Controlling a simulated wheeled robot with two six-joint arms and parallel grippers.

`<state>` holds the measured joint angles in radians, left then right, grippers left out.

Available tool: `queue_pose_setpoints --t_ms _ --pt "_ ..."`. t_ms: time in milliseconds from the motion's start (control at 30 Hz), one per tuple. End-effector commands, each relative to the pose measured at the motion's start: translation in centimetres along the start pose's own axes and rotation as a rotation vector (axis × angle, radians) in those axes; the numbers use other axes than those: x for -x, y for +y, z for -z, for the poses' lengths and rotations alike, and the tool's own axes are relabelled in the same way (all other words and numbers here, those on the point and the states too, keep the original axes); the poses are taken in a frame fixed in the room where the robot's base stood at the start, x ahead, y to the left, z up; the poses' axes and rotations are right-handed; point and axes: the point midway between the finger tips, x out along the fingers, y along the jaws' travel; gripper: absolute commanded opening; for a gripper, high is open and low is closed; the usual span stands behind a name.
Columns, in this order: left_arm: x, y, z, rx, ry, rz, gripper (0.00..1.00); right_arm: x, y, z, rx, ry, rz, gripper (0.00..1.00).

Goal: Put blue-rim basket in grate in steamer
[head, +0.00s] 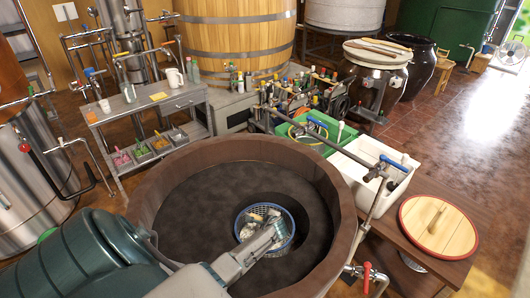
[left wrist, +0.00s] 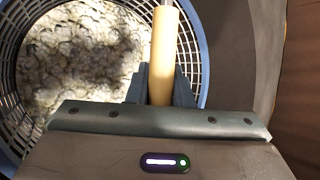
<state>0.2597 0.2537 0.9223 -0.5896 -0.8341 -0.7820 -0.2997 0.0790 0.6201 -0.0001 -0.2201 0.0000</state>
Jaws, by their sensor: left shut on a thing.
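The blue-rim basket (head: 241,219) is in the large brown steamer (head: 342,200), over or inside a round dark opening (head: 308,238) in its dark inner surface; its exact depth is unclear. It looks about level and holds pale lumpy stuff (left wrist: 85,60). Its blue rim also shows in the left wrist view (left wrist: 203,45). My left gripper (head: 277,230) reaches in from the lower left. In the left wrist view it is shut on a cream rod-like handle (left wrist: 163,50) at the basket's side. I cannot make out a separate grate. My right gripper is out of view.
The steamer's thick wall surrounds my left gripper. A round wooden lid (head: 460,228) lies on a brown table at right. A white bin (head: 372,160) and green crate (head: 317,130) stand behind. A valve with a red handle (head: 367,277) sticks out in front. A grey cart (head: 135,103) stands back left.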

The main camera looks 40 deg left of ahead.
Motion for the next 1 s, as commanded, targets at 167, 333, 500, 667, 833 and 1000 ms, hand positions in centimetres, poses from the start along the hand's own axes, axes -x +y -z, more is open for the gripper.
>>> queue_pose_setpoints --t_ms 167,333,500,667,833,1000 --pt "0.0 -0.3 0.0 0.001 0.000 0.005 0.00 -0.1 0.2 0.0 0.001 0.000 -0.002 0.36" --pt "-0.1 0.1 0.1 0.000 0.000 -0.001 0.35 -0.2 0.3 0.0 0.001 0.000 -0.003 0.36" --pt "-0.1 0.1 0.1 0.000 0.000 -0.001 0.41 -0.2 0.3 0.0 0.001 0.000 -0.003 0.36" --pt "0.0 0.1 0.0 0.000 0.000 -0.001 0.41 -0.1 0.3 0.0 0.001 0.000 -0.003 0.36" --pt "0.8 0.1 0.0 0.000 0.000 -0.001 0.41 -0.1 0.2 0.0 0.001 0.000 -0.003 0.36" --pt "3.0 0.1 0.1 0.000 0.002 0.001 0.41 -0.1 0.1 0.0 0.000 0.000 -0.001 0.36"
